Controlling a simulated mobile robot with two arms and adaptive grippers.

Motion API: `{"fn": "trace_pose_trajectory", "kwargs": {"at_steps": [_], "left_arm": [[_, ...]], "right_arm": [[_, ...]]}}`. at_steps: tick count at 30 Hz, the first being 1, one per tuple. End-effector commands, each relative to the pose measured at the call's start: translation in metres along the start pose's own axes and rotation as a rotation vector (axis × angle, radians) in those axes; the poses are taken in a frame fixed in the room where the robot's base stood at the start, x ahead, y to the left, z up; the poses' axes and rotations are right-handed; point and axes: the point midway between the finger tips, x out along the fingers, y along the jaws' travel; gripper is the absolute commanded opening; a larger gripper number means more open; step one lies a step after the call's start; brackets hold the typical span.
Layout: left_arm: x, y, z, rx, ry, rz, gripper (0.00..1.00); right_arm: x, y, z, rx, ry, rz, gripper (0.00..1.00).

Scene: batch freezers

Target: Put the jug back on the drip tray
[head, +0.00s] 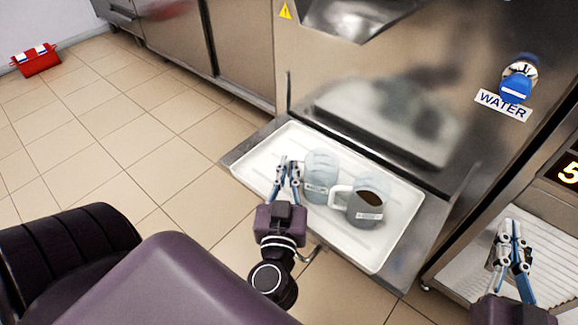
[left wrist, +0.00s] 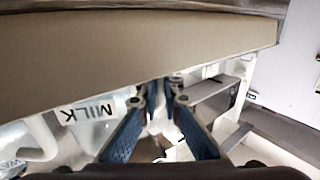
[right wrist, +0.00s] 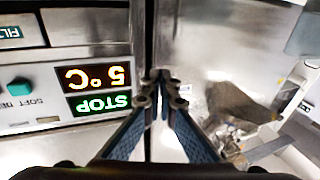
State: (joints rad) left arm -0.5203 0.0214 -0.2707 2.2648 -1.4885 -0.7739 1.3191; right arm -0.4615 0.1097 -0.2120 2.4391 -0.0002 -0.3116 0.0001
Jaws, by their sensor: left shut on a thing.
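The pale, see-through jug (head: 321,172) stands upright at the left part of the white drip tray (head: 268,150), and seems to rest on it. Its MILK label shows in the left wrist view (left wrist: 92,112). My left gripper (head: 289,165) is shut at this jug's left side, on its handle, which the fingers mostly hide. A second jug (head: 366,212), with a white handle and dark brown inside, stands just right of it on the tray. My right gripper (head: 512,228) is shut and empty, off to the right; its fingertips also meet in the right wrist view (right wrist: 160,78).
The steel machine front (head: 400,90) rises behind the tray, with a blue WATER tap (head: 516,88). A ribbed tray (head: 480,265) lies at the right. A red box (head: 37,62) sits far left on the tiled floor. The drip tray's front right is bare.

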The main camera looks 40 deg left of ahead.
Motion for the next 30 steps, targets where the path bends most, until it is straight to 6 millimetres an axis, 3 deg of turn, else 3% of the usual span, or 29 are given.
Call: {"fn": "trace_pose_trajectory", "kwargs": {"at_steps": [9,10,15,25,28,30], "left_arm": [[0.000,0.000,0.001,-0.001,0.000,0.000,0.00],[0.000,0.000,0.001,0.000,0.000,0.000,0.08],[0.000,0.000,0.001,0.000,0.000,0.000,0.24],[0.000,0.000,0.000,0.000,0.000,0.000,0.24],[0.000,0.000,-0.002,0.000,0.000,0.000,0.24],[-0.012,0.000,0.003,0.000,-0.005,0.001,0.24]], "right_arm": [[0.000,-0.001,-0.009,0.002,0.044,-0.002,0.00],[0.000,-0.001,-0.011,0.002,0.050,-0.002,0.00],[0.000,-0.002,-0.011,0.002,0.050,-0.003,0.00],[0.001,-0.002,-0.010,0.002,0.040,-0.003,0.00],[-0.001,0.000,0.004,-0.001,-0.024,0.001,0.00],[-0.001,-0.001,-0.001,0.000,0.013,-0.001,0.00]]}}
